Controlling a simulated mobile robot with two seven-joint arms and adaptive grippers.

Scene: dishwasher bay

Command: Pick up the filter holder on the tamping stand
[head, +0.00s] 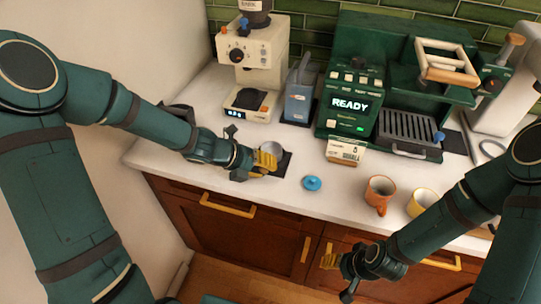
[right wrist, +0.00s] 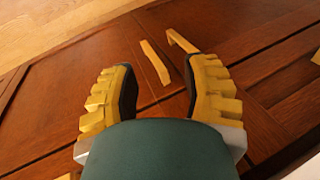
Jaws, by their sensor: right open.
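A round silver part, which looks like the filter holder's basket (head: 271,148), shows on a dark stand or mat (head: 285,164) at the counter's front, in the head view. My left gripper (head: 265,161) is right at it, and its yellow fingers overlap the silver part. The fingers and wrist hide the handle, and I cannot tell whether they are closed on it. My right gripper (head: 331,260) is open and empty in front of the lower cabinets, well away from the filter holder. Its spread fingers (right wrist: 160,72) also show in the right wrist view, with only cabinet fronts between them.
A blue knobbed disc (head: 312,183) lies right of the stand. A small card (head: 345,152), an orange cup (head: 379,193) and a yellow cup (head: 421,203) stand further right. Behind are a cream grinder (head: 250,55), a blue container (head: 298,103) and a green espresso machine (head: 345,100).

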